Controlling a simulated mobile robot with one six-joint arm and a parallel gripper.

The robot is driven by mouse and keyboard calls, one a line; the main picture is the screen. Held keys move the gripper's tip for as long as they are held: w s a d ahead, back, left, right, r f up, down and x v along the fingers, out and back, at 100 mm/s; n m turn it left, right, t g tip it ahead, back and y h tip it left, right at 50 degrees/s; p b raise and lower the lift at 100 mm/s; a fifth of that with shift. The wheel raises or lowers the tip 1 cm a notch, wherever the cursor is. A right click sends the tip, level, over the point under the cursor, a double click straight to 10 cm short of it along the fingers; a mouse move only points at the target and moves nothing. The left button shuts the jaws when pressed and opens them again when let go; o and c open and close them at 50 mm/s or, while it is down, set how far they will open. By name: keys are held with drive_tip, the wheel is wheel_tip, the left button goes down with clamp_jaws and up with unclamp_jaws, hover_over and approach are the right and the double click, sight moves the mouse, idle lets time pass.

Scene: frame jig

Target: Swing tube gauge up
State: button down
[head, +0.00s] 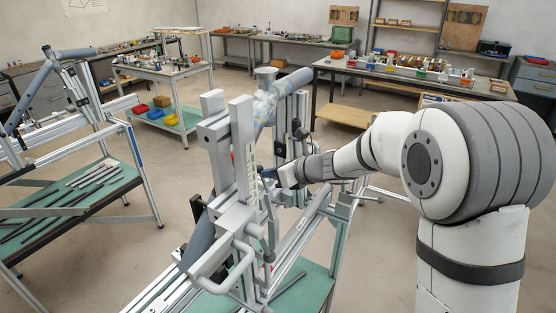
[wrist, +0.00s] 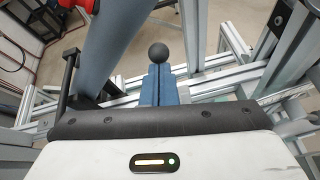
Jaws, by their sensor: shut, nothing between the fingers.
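The frame jig (head: 243,150) stands in the middle of the head view, silver and upright, with a blue-grey tube (head: 264,105) rising in it. I cannot tell for sure which part of it is the tube gauge. My gripper (head: 268,173) reaches in from the right, close to the jig's uprights, its tips partly hidden there. In the wrist view my gripper's blue fingers (wrist: 159,86) are shut together and empty. A black ball knob (wrist: 158,53) shows just beyond the fingertips; whether they touch it is unclear. A wide grey-blue tube (wrist: 108,50) slants past on the left.
A bent silver handle (head: 232,268) juts from the jig's front. Another frame stand (head: 140,170) is at left. Open floor (head: 110,250) lies between.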

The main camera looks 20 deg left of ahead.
wheel_tip(320, 180, up, 11)
drive_tip(key=s+d, duration=0.1)
drive_tip(key=d, duration=0.1)
drive_tip(key=shift+s+r, duration=0.15)
drive_tip(key=shift+s, duration=0.25)
drive_tip(key=shift+d, duration=0.1)
